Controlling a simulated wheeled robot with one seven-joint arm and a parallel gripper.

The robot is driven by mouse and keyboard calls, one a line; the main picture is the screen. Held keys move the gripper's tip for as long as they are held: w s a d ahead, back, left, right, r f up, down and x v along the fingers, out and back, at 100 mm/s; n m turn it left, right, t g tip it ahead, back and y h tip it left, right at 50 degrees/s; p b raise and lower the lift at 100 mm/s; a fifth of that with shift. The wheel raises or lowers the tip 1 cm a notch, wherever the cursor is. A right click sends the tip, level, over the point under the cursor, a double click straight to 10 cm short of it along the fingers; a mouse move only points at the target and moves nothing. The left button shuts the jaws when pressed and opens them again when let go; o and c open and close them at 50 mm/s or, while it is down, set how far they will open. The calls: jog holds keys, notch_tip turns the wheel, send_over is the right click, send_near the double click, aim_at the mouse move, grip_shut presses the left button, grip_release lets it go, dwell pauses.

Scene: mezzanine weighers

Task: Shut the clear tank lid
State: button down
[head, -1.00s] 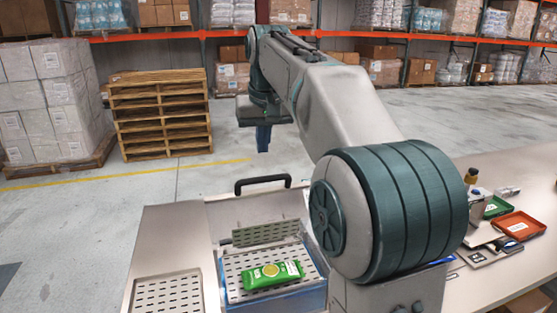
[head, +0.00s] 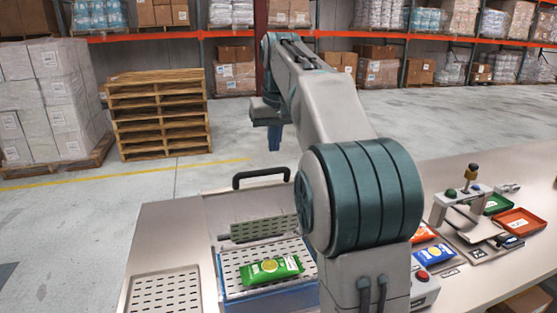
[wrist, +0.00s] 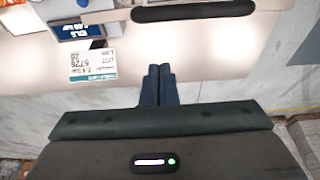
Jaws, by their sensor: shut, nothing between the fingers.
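The clear tank (head: 265,303) stands on the bench with bluish walls and a perforated plate inside. A green packet (head: 270,270) with a yellow print lies on that plate. The clear lid (head: 222,208) stands raised at the tank's far side, with a black bar handle (head: 261,178) along its top edge. My gripper (head: 274,140) has blue fingers and is held beyond and above the handle, apart from it. In the wrist view my fingertips (wrist: 159,70) are together and empty. A black bar (wrist: 193,11), apparently the handle, lies ahead of them there.
A perforated plate (head: 165,294) is set in the bench at left. At right are an orange packet (head: 422,232), a blue packet (head: 434,254), a red tray (head: 517,222) and a green tray (head: 497,204). Pallets (head: 160,112) stand beyond on open floor.

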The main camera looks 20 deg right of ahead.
jog(key=shift+s+f, duration=0.45)
jog(key=shift+s, duration=0.2)
jog(key=shift+s+f, duration=0.4)
jog(key=shift+s, duration=0.2)
jog(key=shift+s+f+b, duration=0.3)
jog(key=shift+s+f, duration=0.05)
jog(key=shift+s, duration=0.1)
jog(key=shift+a+f, duration=0.1)
